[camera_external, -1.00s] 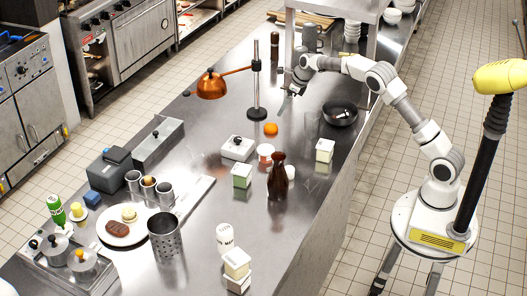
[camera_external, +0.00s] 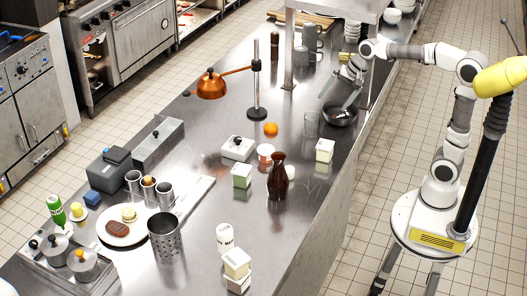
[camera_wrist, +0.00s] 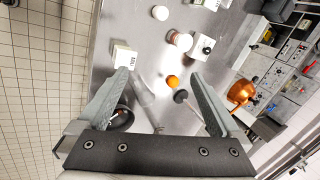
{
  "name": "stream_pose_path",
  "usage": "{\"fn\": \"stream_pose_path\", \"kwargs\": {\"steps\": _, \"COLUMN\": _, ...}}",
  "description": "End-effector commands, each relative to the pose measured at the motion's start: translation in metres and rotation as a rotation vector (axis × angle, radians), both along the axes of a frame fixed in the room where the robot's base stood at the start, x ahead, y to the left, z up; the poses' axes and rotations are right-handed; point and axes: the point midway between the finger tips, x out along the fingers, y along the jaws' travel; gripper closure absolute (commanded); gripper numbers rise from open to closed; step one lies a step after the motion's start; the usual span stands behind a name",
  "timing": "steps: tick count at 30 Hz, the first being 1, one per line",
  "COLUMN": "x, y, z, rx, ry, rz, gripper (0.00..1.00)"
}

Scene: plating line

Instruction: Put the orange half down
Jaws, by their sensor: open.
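The orange half (camera_external: 270,129) rests on the steel counter (camera_external: 205,150), just in front of the black lamp base. It also shows in the wrist view (camera_wrist: 171,81), between my fingers in the picture but well beyond them. My gripper (camera_external: 340,98) is open and empty. It hangs above the dark bowl (camera_external: 340,117), to the right of the orange half and apart from it. In the wrist view both fingers of my gripper (camera_wrist: 160,74) are spread wide. The left finger partly hides the bowl there.
A clear glass (camera_external: 311,124) stands between the orange half and the bowl. The copper lamp (camera_external: 211,86) stands behind.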

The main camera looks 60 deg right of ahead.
Motion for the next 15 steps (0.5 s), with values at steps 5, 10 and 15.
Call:
{"fn": "stream_pose_path", "kwargs": {"steps": 5, "x": -0.071, "y": 0.028, "z": 0.002, "rx": -0.197, "ry": -0.049, "rz": 0.37, "gripper": 0.0}}
{"fn": "stream_pose_path", "kwargs": {"steps": 10, "x": -0.133, "y": 0.043, "z": -0.011, "rx": -0.399, "ry": -0.082, "rz": 0.711, "gripper": 0.0}}
{"fn": "stream_pose_path", "kwargs": {"steps": 15, "x": -0.176, "y": 0.048, "z": -0.029, "rx": -0.568, "ry": -0.096, "rz": 0.969, "gripper": 0.0}}
